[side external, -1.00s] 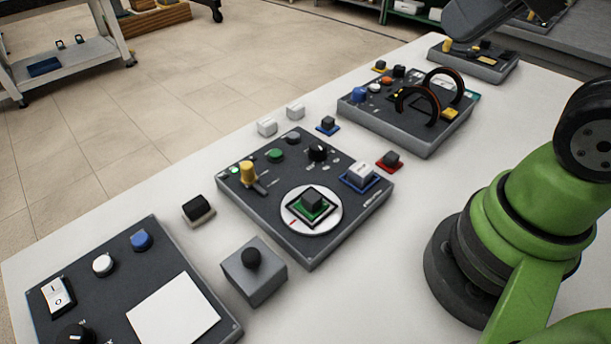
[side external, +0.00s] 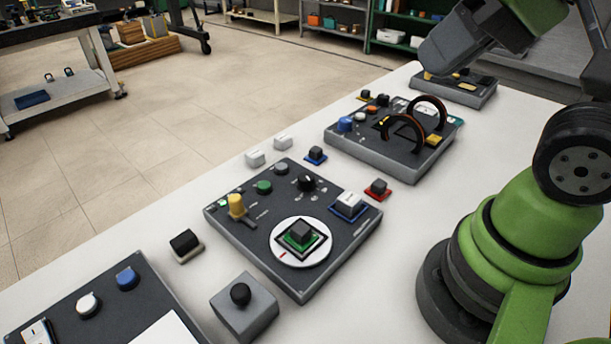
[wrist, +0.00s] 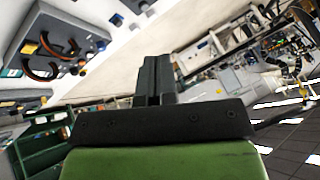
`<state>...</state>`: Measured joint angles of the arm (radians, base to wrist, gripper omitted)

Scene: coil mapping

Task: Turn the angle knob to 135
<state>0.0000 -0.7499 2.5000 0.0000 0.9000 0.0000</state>
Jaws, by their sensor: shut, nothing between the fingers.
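The middle dark panel (side external: 225,222) carries a black pointer knob (side external: 307,183) with small marks around it, and a white round dial (side external: 283,256) with a red line and a dark square block on its green centre. The labels are too small to read, so I cannot tell which one is the angle knob. My gripper is at the upper right in the side view, above the farthest panel and well away from the middle panel. Its fingers (wrist: 155,80) are shut and empty in the wrist view.
A panel with two dark rings (side external: 375,155) lies behind the middle one; it also shows in the wrist view (wrist: 28,35). A grey box with a black ball knob (side external: 245,310) and another panel (side external: 70,308) are nearer. Small loose blocks lie around the middle panel on the white table.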

